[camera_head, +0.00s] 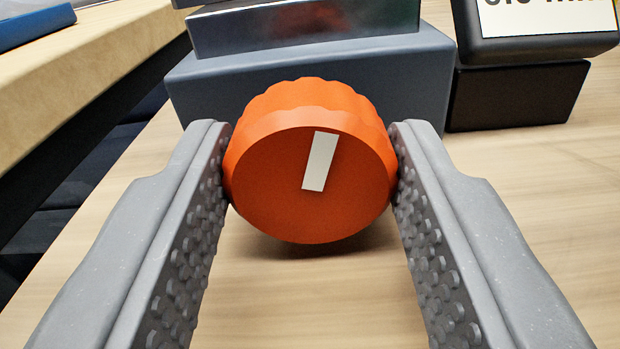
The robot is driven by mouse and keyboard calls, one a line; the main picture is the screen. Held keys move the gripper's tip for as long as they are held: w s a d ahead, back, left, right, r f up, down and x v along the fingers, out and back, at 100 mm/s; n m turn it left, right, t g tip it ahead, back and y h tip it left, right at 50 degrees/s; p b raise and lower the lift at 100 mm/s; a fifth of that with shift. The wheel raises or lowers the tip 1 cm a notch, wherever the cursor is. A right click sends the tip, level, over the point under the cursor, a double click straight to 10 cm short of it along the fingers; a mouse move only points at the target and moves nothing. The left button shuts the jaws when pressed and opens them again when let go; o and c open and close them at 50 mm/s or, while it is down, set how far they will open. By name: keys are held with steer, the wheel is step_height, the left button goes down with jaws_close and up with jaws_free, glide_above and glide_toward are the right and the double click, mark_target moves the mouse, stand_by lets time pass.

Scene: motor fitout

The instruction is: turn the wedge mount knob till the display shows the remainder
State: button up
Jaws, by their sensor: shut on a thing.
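The orange knob (270,190) faces me in the middle of the view. It has a scalloped rim and a white pointer mark that points up and slightly right. My gripper (311,178) is shut on the knob, with one grey studded finger against its left side and the other against its right. Behind the knob is the blue-grey wedge mount (420,85), with a shiny metal block on top of it. The display (545,18) is at the top right, black with a white face. Its dark text is cut off by the frame edge, so I cannot read it.
The display stands on a black base (515,97) just right of the mount. A light wooden table top (540,200) lies below, clear at the front right. At the left are a beige ledge (80,60) and a blue object (35,25) on it, with a dark gap beneath.

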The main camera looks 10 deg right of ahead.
steer(key=shift+r+m+b, duration=0.1)
steer(key=shift+m+b, duration=0.4)
steer(key=shift+m, duration=1.3)
steer(key=o, duration=1)
steer(key=shift+r, duration=0.2)
step_height(320, 180, up, 4)
steer(key=shift+f+p, duration=0.2)
steer(key=shift+p, duration=0.7)
steer(key=shift+s+r+p, duration=0.2)
steer(key=shift+s+p, duration=0.45)
steer(key=shift+s, duration=3.35)
steer(key=shift+s+r+p, duration=0.2)
steer(key=shift+s+p, duration=0.45)
steer(key=shift+s, duration=3.35)
